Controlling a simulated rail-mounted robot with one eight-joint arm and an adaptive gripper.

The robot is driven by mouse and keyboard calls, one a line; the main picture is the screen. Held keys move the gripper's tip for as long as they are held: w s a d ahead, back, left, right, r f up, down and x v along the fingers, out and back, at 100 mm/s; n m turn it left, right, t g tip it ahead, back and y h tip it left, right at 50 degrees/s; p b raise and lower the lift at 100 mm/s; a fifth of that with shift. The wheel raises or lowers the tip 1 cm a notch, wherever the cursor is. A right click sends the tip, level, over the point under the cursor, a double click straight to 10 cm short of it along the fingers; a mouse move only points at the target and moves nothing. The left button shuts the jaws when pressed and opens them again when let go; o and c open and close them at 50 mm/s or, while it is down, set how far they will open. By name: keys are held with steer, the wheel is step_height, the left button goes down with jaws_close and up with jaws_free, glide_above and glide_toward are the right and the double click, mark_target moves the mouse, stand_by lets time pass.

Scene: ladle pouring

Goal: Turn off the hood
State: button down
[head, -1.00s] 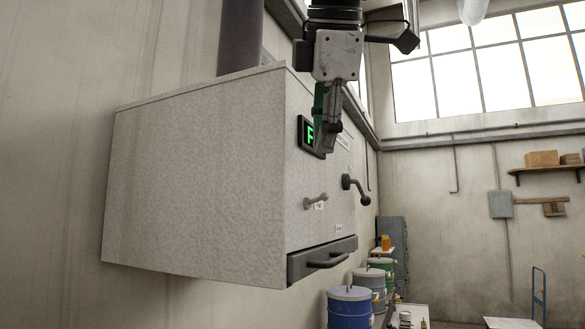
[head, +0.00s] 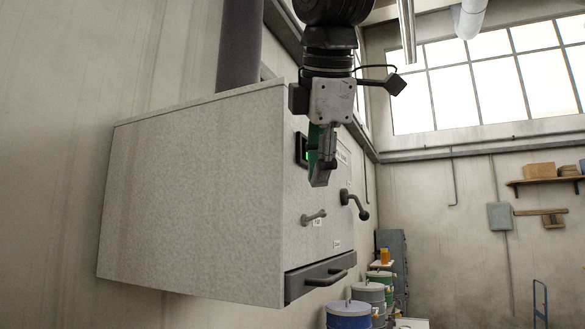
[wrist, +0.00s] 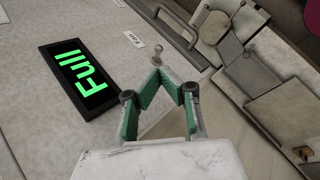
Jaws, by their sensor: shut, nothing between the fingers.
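The hood (head: 190,200) is a grey box on the wall at the left of the head view. Its front carries a black display, which shows green "Full" in the wrist view (wrist: 83,75). A small light lever (head: 314,217) sits lower on the front. In the wrist view, a small knob-ended lever (wrist: 157,51) is beside a "Fan" label (wrist: 133,39). My gripper (head: 319,184) is in front of the hood face, above the small lever, and partly hides the display. Its green-padded fingers (wrist: 160,78) meet at the tips, empty. Whether they touch anything is unclear.
A larger dark lever (head: 355,204) sticks out to the right on the hood front. A drawer with a handle (head: 320,277) is at its bottom edge. Drums (head: 349,314) stand below to the right. The space right of the hood is open.

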mark_target(315, 217)
steer(key=shift+x, duration=2.5)
steer(key=shift+s, duration=0.1)
